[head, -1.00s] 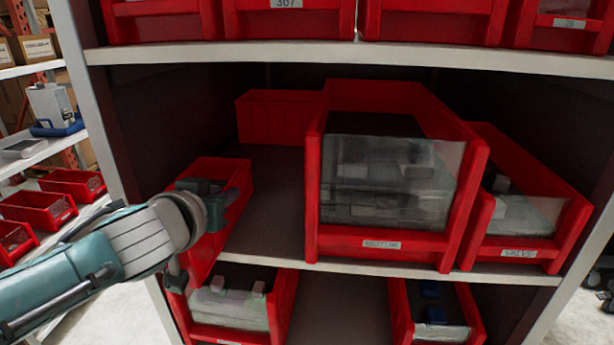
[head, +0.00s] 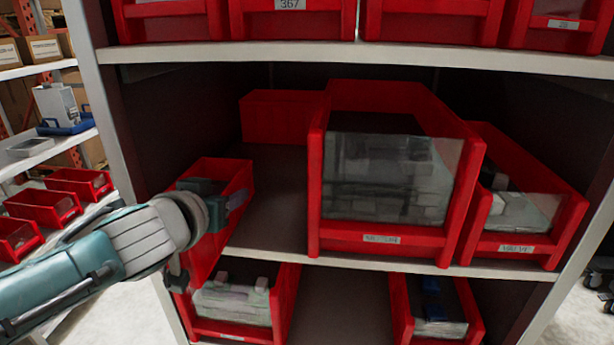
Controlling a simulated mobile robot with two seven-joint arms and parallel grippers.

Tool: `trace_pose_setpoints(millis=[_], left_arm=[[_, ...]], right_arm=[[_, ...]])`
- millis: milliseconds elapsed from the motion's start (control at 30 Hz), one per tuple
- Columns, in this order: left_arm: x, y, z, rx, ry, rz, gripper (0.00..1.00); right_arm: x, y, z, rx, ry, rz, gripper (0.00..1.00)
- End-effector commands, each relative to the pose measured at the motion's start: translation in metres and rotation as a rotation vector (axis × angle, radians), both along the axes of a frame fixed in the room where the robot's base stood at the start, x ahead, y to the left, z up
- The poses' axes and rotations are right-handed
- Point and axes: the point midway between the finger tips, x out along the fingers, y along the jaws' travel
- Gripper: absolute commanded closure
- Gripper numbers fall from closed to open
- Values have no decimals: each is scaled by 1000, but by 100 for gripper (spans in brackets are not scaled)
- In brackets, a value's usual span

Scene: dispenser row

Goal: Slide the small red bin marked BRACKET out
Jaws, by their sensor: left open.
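A small red bin (head: 236,176) is at the left end of the middle shelf, its front part reaching out past the shelf's front edge. Its label is hidden behind my arm, so I cannot read BRACKET. My left gripper (head: 208,212) is at the front of this bin. One dark finger is over the bin's opening, and another dark part shows lower, beside the front. The gripper is open; whether it touches the bin I cannot tell. My right gripper is not in view.
A large red bin (head: 394,239) with a clear front stands right of the small one, with bare shelf (head: 270,215) between. Another red bin (head: 526,249) is at the right, and one (head: 281,118) sits behind. More bins fill the shelves above and below. A white post (head: 112,130) bounds the left side.

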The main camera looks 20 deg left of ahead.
Motion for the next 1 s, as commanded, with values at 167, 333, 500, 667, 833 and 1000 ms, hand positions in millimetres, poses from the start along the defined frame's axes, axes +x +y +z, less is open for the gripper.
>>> trace_pose_setpoints(millis=[167,333,500,667,833,1000], left_arm=[[-1,0,0,0,1,0,51],[-14,-3,6,-1,1,-1,51],[-40,-9,15,-2,2,-1,51],[-65,-15,24,-2,2,-1,51],[-84,-19,31,-2,1,1,51],[-91,-20,34,0,0,0,51]], right_arm=[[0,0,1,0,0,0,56],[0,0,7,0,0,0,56],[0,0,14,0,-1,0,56],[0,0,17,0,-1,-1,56],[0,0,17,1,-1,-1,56],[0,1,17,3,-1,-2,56]])
